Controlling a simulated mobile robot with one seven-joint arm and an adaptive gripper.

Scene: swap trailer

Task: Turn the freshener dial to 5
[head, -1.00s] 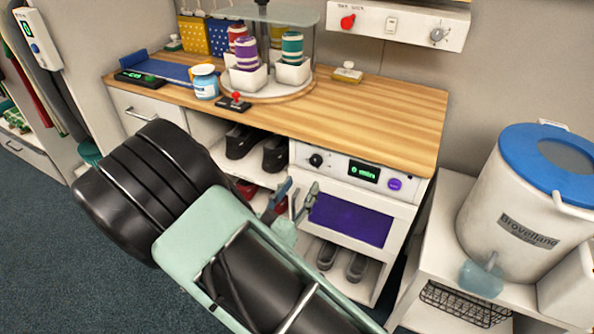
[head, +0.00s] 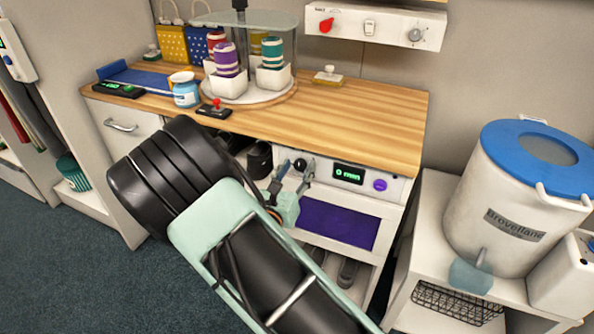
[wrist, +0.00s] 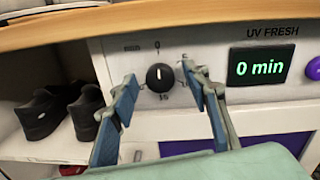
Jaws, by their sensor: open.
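The freshener dial (wrist: 160,77) is a round black knob with a white pointer mark on a white panel. In the wrist view its pointer is up, toward the 0 mark, with other marks around it. The display (wrist: 262,65) beside it reads "0 min" under "UV FRESH". My gripper (wrist: 161,88) is open, its blue-padded fingers on either side of the dial in the picture; I cannot tell whether they touch the panel. In the head view the dial (head: 300,165) shows just by my gripper (head: 290,172).
A purple button (head: 380,185) sits right of the display. The wooden counter (head: 350,125) overhangs the panel. Dark shoes (wrist: 42,115) stand on the shelf at left. A white drum with a blue lid (head: 520,200) stands at right.

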